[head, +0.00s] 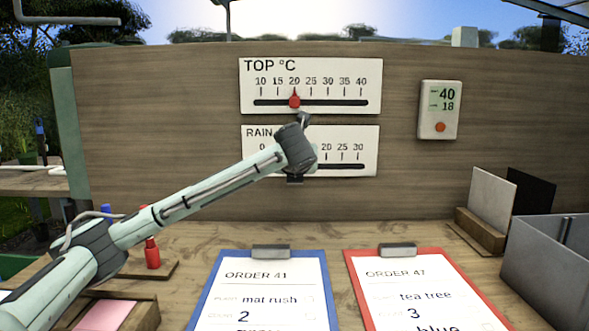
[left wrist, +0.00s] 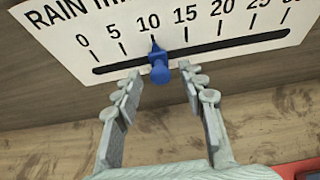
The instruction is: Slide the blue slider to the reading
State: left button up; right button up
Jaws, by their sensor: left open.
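The blue slider (left wrist: 160,70) sits on the black slot of the rain scale card (left wrist: 238,45), its pointer at about the 10 mark. In the head view my left arm hides the slider and part of the rain card (head: 350,137). My left gripper (left wrist: 163,76) is open, its fingertips either side of the slider, apart from it. It shows only partly in the head view (head: 304,121). A white display unit (head: 437,124) on the board reads 40 above 18; its small labels are too small to read. My right gripper is not in view.
Above is the TOP °C card (head: 340,72) with a red slider (head: 294,100) at about 20. Below, two clipboards (head: 262,252) (head: 398,249) lie on the wooden bench. A grey bin (head: 540,262) and a rack with panels (head: 490,200) stand at the right.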

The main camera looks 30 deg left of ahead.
pick_arm(q)
jog(key=v, duration=1.1)
jog(key=shift+s, duration=0.2)
jog(key=shift+d, duration=0.1)
